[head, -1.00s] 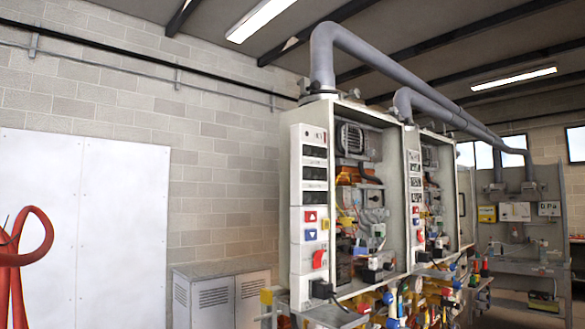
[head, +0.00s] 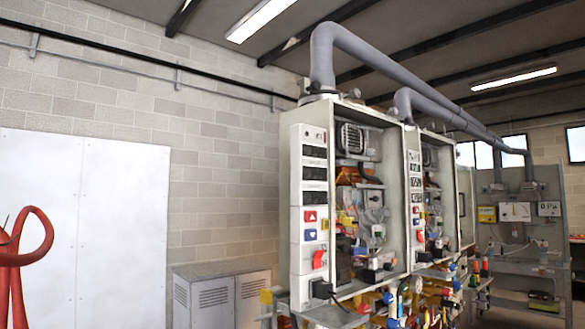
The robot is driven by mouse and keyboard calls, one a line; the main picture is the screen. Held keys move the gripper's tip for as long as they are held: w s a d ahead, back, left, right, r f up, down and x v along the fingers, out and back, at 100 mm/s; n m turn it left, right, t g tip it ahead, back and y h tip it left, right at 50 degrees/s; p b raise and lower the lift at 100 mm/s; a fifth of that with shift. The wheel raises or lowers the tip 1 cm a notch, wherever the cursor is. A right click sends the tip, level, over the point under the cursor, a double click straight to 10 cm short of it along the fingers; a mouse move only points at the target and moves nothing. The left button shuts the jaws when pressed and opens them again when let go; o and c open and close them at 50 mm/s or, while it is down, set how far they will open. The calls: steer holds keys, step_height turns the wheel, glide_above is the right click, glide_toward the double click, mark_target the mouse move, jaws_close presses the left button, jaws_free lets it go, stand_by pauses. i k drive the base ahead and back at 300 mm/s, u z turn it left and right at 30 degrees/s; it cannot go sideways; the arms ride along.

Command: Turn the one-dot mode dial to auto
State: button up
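The first tankless heater (head: 352,205) stands open at the centre, with a white control strip (head: 314,190) on its left front edge. The strip carries dark display windows, a red button (head: 310,216), a blue button (head: 310,234) and a red switch (head: 319,259). The second heater (head: 432,190) stands behind it to the right, with a similar strip. I cannot make out a one-dot mark or an auto label on any dial at this size. My gripper is not in view.
Grey flue pipes (head: 375,65) run from the heater tops to the right. A grey vented cabinet (head: 222,292) stands left of the first heater. A red hose-like object (head: 28,245) is at the far left, before white wall panels (head: 120,220). Coloured valves and pipes crowd below the heaters.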

mark_target(388, 266)
steer(key=u, duration=0.1)
steer(key=k, duration=0.45)
steer(key=z, duration=0.9)
steer(key=i, duration=1.7)
steer(key=u, duration=0.5)
